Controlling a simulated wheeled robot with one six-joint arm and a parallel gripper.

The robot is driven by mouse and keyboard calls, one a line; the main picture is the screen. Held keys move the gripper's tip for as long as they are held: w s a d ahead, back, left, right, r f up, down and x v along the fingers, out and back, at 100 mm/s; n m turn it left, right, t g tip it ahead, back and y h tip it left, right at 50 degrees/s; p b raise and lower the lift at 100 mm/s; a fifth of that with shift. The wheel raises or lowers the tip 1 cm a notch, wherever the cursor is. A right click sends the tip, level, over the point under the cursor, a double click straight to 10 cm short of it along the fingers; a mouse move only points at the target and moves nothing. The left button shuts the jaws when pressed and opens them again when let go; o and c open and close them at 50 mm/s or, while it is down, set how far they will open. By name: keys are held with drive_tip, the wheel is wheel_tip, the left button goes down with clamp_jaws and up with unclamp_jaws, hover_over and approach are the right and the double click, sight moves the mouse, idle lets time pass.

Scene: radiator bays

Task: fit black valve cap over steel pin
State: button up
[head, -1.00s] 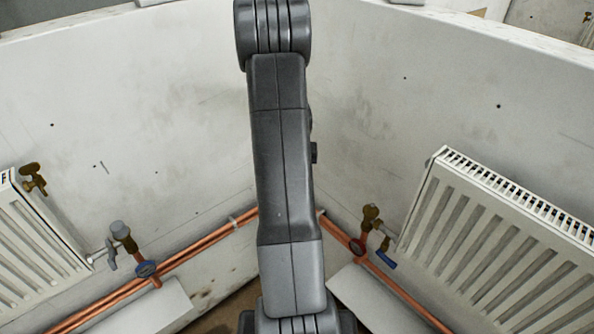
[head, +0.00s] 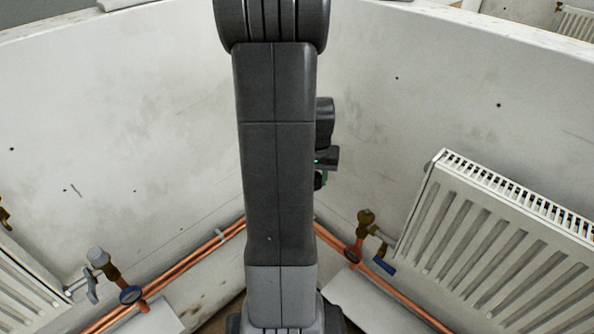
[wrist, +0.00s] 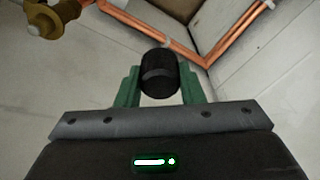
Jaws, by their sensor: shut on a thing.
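In the wrist view, my gripper (wrist: 158,88) is shut on the black valve cap (wrist: 159,72), a dark ribbed cylinder between two green fingers. A brass valve (wrist: 48,16) is at the top left of that view, cut by the frame edge and apart from the cap. I cannot make out the steel pin for certain. In the head view, a brass valve (head: 366,217) stands beside the right radiator. Another brass valve with a grey cap (head: 97,256) stands by the left radiator. My wrist shows right of my arm; the cap is hidden there.
A white radiator (head: 500,235) hangs at the right, and part of another (head: 25,290) shows at the left. Copper pipes (head: 190,262) run low along both walls into the corner. The pale wall (head: 130,130) above them is bare.

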drive_tip(key=s+d+r+m+b, duration=0.1)
drive_tip(key=s+d, duration=0.2)
drive_tip(key=s, duration=0.5)
drive_tip(key=s+d+r+m, duration=0.2)
drive_tip(key=s, duration=0.5)
hover_over(368, 211)
drive_tip(key=s+a, duration=0.1)
drive_tip(key=shift+a+f+b, duration=0.2)
drive_tip(key=shift+f+b, duration=0.25)
drive_tip(key=shift+f, duration=0.55)
drive_tip(key=shift+w+d+f+b, duration=0.45)
drive_tip(key=shift+d+f, duration=0.05)
drive_tip(key=shift+f, duration=0.15)
drive_tip(key=shift+w+d+f+b, duration=0.15)
drive_tip(key=shift+f+b, duration=0.15)
drive_tip(key=shift+f, duration=0.15)
drive_tip(key=shift+w+d+f+b, duration=0.1)
drive_tip(key=shift+f+b, duration=0.2)
drive_tip(key=shift+f, duration=0.1)
drive_tip(key=shift+r, duration=0.15)
drive_tip(key=shift+s, duration=0.1)
drive_tip(key=shift+a+f+b, duration=0.1)
drive_tip(key=shift+f+b, duration=1.05)
drive_tip(key=shift+f, duration=0.4)
drive_tip(key=o, duration=1.5)
